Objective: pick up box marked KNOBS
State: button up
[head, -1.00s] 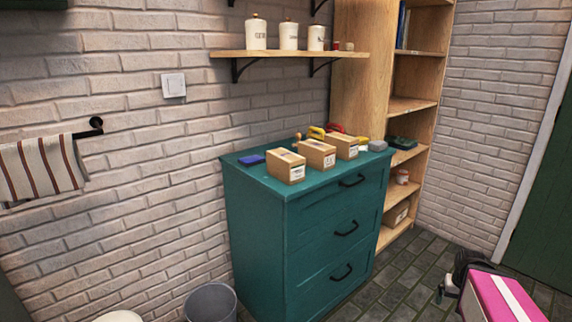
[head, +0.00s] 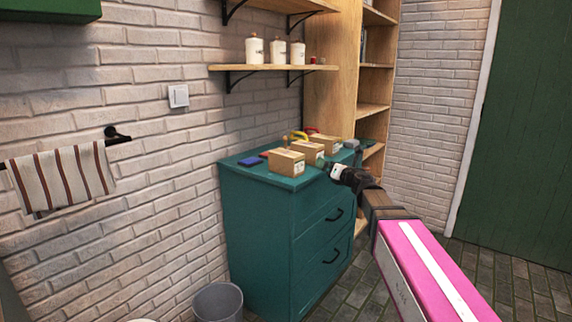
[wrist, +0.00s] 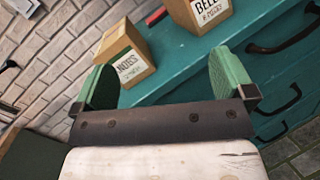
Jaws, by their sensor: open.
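The box marked KNOBS is a tan box with a white label in the wrist view (wrist: 125,55); the label's first letter is hard to make out. It sits on the teal cabinet top, and appears to be the nearest, leftmost box in the head view (head: 285,162). My gripper (wrist: 165,82) is open, its two green fingers apart with nothing between them. The KNOBS box lies ahead of the fingers, nearer the left one, not touching. In the head view my gripper (head: 335,170) is at the cabinet's front edge, right of that box.
A box with a label starting BELL (wrist: 207,14) stands to the right of the KNOBS box. The teal cabinet (head: 262,220) also bears a blue item (head: 251,161) and yellow and red-handled things at the back. A shelf with white jars (head: 276,68) hangs above. A bin (head: 217,302) stands on the floor.

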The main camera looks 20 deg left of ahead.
aim_at(293, 154)
jog(key=a+n+g, duration=0.1)
jog(key=a+n, duration=0.1)
jog(key=a, duration=0.3)
jog(key=w+a+r+n+g+y, duration=0.1)
jog(key=a+n+g, duration=0.1)
jog(key=a, duration=0.3)
jog(key=a+n+g+y, duration=0.1)
jog(key=a+n+g, duration=0.1)
jog(key=a, duration=0.3)
jog(key=shift+w+a+r+n, duration=0.2)
jog(key=shift+w+r+n, duration=0.1)
jog(key=shift+n, duration=0.5)
jog(key=c, duration=1.2)
jog(key=shift+o, duration=0.2)
